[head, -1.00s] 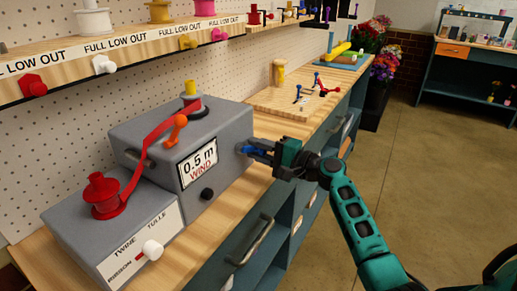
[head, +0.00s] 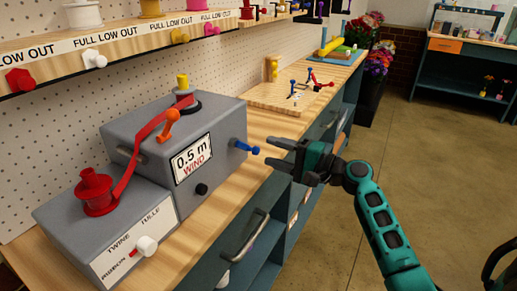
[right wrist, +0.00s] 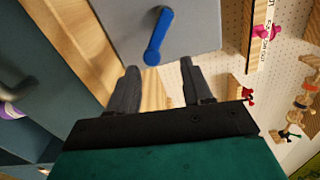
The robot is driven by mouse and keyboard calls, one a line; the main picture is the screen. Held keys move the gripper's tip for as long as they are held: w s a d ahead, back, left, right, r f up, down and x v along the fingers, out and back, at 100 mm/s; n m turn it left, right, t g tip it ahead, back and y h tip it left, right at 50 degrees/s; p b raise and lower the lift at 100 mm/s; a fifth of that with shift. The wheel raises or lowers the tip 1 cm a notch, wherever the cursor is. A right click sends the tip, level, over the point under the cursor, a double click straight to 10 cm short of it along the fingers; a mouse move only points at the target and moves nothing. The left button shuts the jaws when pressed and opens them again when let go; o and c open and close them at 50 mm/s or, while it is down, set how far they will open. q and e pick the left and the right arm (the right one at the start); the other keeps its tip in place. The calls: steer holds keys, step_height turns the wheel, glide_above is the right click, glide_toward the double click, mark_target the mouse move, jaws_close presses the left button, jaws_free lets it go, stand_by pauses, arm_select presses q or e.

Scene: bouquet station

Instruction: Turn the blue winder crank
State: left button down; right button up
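The blue winder crank (head: 246,147) sticks out of the right side of the grey winder box (head: 225,120), which carries a "0.5 m WIND" label. In the right wrist view the crank (right wrist: 157,37) shows whole on the grey face, ahead of the fingers. My right gripper (head: 277,154) is open and empty, a short gap to the right of the crank's end. Its two fingers also show apart in the right wrist view (right wrist: 157,85). My left gripper is not in view.
A wooden board (head: 285,97) with small tools lies behind on the bench.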

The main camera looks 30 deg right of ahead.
steer(key=v, duration=0.6)
steer(key=shift+b, duration=0.3)
steer(key=shift+a+f, duration=0.1)
